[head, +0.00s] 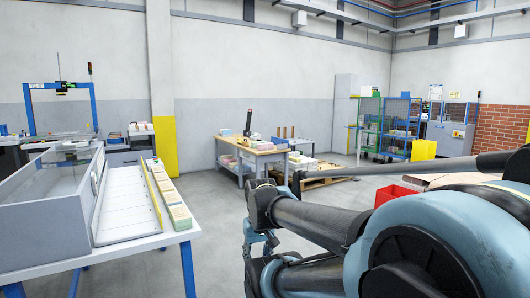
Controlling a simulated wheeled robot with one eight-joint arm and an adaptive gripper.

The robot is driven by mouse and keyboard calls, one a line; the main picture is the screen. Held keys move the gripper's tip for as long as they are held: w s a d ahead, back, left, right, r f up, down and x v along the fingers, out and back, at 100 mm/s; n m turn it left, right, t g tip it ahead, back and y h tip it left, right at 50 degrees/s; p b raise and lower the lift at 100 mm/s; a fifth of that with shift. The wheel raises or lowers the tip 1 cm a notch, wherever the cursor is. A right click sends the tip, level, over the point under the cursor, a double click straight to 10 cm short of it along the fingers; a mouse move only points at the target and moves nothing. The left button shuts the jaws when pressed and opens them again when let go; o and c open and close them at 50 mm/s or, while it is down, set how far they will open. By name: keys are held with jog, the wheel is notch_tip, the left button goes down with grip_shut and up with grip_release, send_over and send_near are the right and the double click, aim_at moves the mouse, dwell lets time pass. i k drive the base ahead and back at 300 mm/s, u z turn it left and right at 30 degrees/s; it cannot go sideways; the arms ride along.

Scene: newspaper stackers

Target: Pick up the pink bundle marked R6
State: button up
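I cannot make out the pink bundle marked R6; no label is readable at this size. Small pale bundles (165,186) lie in a row along the right edge of the white table at the left. More small stacks lie on the wooden-topped workbench (258,150) in the middle distance, but their colours and marks are too small to tell. My arm comes in from the lower right. My gripper (262,240) seems to be at its far end, partly hidden by the arm links, with its fingers not clear. I see nothing held in it.
A white table (135,250) with a clear-sided machine fills the left. A red box (395,193) stands at the right, partly behind my arm. A wooden pallet (322,181) lies beyond the arm. Blue and green wire cages (398,128) stand at the back. Grey floor between white table and workbench is clear.

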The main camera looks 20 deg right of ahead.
aim_at(268, 146)
jog(key=k, duration=0.4)
jog(key=z, duration=0.3)
jog(key=i, duration=2.35)
jog(key=z, duration=0.4)
jog(key=i, duration=4.6)
jog(key=u, duration=0.05)
